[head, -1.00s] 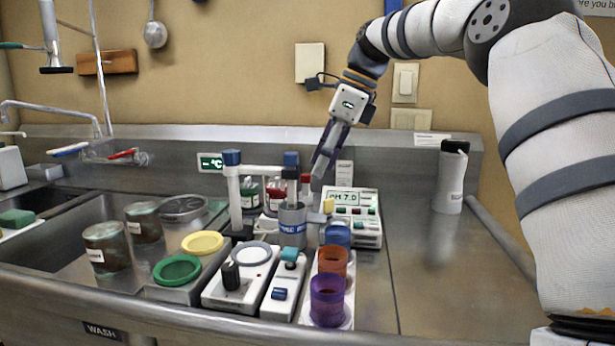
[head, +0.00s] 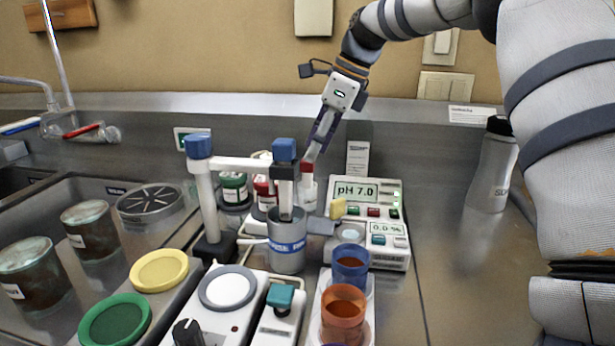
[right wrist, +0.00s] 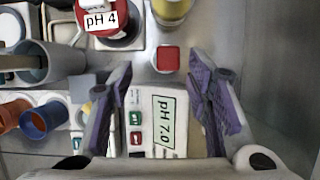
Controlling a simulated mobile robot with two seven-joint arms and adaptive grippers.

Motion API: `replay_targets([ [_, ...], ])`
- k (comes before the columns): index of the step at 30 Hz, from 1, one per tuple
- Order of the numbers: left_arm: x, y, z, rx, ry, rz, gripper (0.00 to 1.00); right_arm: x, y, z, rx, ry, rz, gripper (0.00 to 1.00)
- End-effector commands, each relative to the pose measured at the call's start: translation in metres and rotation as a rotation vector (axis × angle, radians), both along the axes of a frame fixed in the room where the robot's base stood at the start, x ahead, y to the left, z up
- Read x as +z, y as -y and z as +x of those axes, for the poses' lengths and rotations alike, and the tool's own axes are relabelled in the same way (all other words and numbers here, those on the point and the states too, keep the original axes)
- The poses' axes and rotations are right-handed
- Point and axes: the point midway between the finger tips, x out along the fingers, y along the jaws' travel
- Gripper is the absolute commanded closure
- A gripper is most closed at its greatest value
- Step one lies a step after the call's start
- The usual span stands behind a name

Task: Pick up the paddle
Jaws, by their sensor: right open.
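A dark narrow stick (head: 286,202) stands in the grey cup (head: 287,254) under the blue-capped stand. It may be the paddle, but its lower part is hidden in the cup. In the right wrist view a brown bar (right wrist: 22,61) lies across the mouth of the grey cup (right wrist: 62,64), left of my fingers. My right gripper (head: 314,150) is open and empty, reaching down from the back near a red-capped bottle (head: 307,188). In the right wrist view its purple-padded fingers (right wrist: 160,95) are spread above the pH meter (right wrist: 165,115), with the red cap (right wrist: 167,59) just beyond them.
The stand (head: 205,205) with a white crossbar rises left of the cup. The pH meter (head: 372,222) is on the right. Blue (head: 351,268) and orange (head: 343,308) cups stand in front. A white bottle (head: 494,168) is far right, with clear steel counter before it.

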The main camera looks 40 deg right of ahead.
Motion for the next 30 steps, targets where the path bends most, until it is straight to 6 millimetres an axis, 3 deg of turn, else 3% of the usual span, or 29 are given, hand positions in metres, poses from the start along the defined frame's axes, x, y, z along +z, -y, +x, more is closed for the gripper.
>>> replay_targets([
  [9, -0.005, 0.0, -0.005, 0.0, -0.019, -0.001, 0.55, -0.05, -0.006, 0.019, 0.001, -0.003, 0.001, 0.55],
  [17, -0.004, 0.0, -0.005, 0.0, -0.017, -0.001, 0.55, -0.053, -0.007, 0.021, 0.0, 0.003, -0.001, 0.55],
  [23, -0.005, 0.0, -0.005, 0.0, -0.017, -0.001, 0.55, -0.053, -0.007, 0.021, 0.0, 0.002, -0.001, 0.98],
  [30, -0.005, 0.0, -0.005, 0.0, -0.017, -0.001, 0.55, -0.053, -0.007, 0.021, 0.0, 0.002, -0.001, 1.0],
])
